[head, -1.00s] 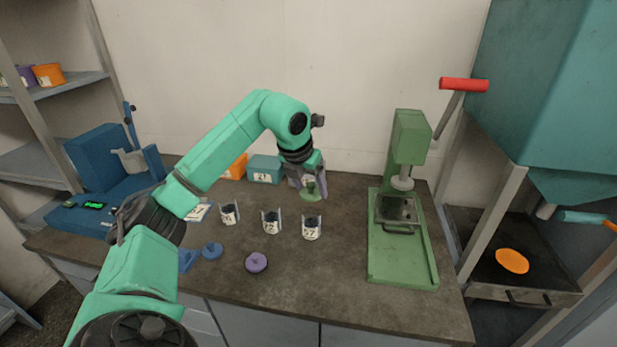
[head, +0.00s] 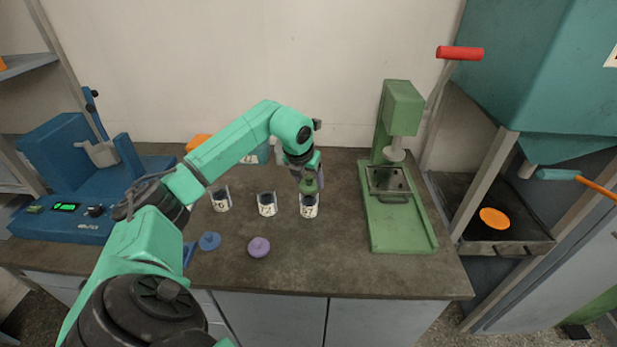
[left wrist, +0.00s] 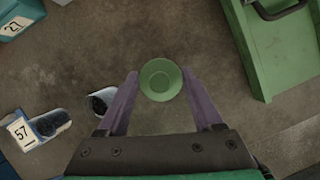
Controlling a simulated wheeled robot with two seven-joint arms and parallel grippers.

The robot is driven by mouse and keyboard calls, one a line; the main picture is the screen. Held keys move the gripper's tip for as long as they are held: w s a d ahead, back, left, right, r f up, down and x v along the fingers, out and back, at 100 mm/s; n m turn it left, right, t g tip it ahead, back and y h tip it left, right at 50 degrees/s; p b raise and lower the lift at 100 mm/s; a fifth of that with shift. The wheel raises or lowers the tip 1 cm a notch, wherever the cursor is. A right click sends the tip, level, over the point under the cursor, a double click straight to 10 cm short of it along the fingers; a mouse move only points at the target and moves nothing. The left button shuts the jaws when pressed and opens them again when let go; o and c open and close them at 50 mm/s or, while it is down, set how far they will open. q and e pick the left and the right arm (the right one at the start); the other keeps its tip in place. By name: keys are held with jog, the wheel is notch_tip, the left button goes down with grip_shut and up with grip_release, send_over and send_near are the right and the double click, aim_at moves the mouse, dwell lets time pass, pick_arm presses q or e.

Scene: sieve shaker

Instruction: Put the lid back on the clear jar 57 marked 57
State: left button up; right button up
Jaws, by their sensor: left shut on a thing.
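My right gripper is out of view.
Two similar open jars, the middle one (head: 267,206) and the left one (head: 221,201), stand beside it. A blue lid (head: 209,241) and a purple lid (head: 259,247) lie in front. A green press (head: 402,225) stands right; a blue machine (head: 70,185) stands left.

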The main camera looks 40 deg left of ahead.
pick_arm(q)
jog(key=shift+f, duration=0.15)
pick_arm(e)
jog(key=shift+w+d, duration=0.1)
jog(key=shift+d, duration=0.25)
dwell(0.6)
pick_arm(q)
jog(key=shift+f, duration=0.1)
dwell(0.4)
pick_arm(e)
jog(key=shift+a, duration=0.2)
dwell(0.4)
pick_arm(q)
jog(key=o, duration=1.3)
jog(key=shift+o, duration=0.2)
notch_tip(320, 180, up, 7)
jog(key=p, duration=0.6)
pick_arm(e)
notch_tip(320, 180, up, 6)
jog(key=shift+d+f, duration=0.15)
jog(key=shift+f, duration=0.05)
pick_arm(q)
grip_shut()
